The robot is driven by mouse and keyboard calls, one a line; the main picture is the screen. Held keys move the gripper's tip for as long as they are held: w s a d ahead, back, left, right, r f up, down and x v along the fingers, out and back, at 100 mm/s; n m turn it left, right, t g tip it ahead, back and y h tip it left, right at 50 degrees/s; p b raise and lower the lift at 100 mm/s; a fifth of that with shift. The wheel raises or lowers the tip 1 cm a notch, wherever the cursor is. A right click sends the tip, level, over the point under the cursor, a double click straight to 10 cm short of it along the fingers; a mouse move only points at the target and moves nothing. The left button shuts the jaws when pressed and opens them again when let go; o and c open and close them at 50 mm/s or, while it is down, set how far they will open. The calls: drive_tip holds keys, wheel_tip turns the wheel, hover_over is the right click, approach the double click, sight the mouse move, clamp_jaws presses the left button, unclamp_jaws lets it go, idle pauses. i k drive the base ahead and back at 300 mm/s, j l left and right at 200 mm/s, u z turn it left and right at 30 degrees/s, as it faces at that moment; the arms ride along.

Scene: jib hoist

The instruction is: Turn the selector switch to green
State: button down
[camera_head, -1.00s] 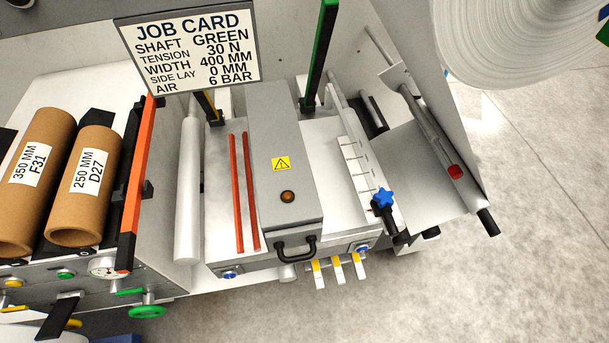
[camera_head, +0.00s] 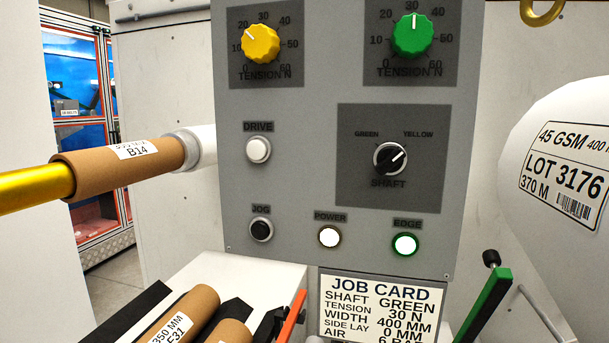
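The selector switch (camera_head: 390,158) is a round black knob with a silver rim and a white pointer line. It sits on a dark square plate (camera_head: 350,195) on the grey control panel, above the word SHAFT. GREEN is printed at its upper left and YELLOW at its upper right. The white pointer line slants to the upper right, toward YELLOW. The job card (camera_head: 372,300) below the panel reads SHAFT GREEN. My gripper is not in view, and nothing covers the switch.
The grey panel (camera_head: 300,190) also carries a yellow tension knob (camera_head: 261,43), a green tension knob (camera_head: 412,36), a white DRIVE button (camera_head: 258,150) and a black JOG button (camera_head: 261,229). A yellow shaft (camera_head: 35,190) with a cardboard core (camera_head: 120,170) juts out at left. A large white roll (camera_head: 565,200) stands at right.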

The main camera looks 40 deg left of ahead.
sight(390, 159)
drive_tip(key=u, duration=1.05)
